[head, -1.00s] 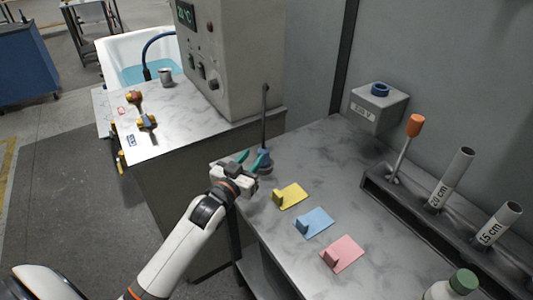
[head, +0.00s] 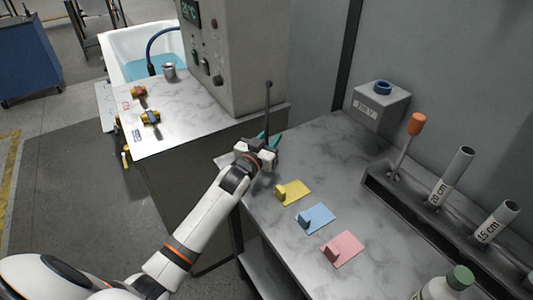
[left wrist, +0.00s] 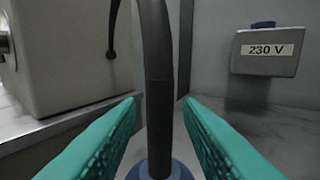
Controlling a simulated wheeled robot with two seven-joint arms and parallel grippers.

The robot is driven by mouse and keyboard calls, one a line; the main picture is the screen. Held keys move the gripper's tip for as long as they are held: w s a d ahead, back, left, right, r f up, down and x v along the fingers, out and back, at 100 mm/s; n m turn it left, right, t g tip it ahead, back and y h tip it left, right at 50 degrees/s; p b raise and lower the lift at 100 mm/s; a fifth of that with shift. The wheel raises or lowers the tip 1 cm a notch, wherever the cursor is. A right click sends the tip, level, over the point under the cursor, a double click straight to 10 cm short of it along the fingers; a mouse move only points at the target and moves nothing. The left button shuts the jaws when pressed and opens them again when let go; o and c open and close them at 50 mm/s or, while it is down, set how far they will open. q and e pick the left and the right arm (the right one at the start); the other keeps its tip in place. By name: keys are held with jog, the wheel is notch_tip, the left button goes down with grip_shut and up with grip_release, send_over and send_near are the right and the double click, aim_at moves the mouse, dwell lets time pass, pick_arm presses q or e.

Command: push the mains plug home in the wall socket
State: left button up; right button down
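The mains plug is a blue body (left wrist: 178,171) at the bottom of the left wrist view, with a thick dark cable (left wrist: 157,90) rising from it. In the head view the cable (head: 268,105) stands up at the counter's far left corner, and my gripper hides most of the plug. My left gripper (head: 268,139) is open, its teal fingers on either side of the cable above the plug, with gaps visible. The wall socket is a grey box (head: 370,111) marked 230 V with a blue round socket (head: 383,87) on top; it also shows in the left wrist view (left wrist: 262,62).
Yellow (head: 294,191), blue (head: 319,218) and pink (head: 347,248) tabbed plates lie on the counter. A dark rack (head: 410,205) with a screwdriver and tubes stands at right. A grey control cabinet (head: 240,70) rises behind the gripper. The counter before the socket is clear.

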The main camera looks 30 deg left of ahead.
pick_arm(q)
grip_shut()
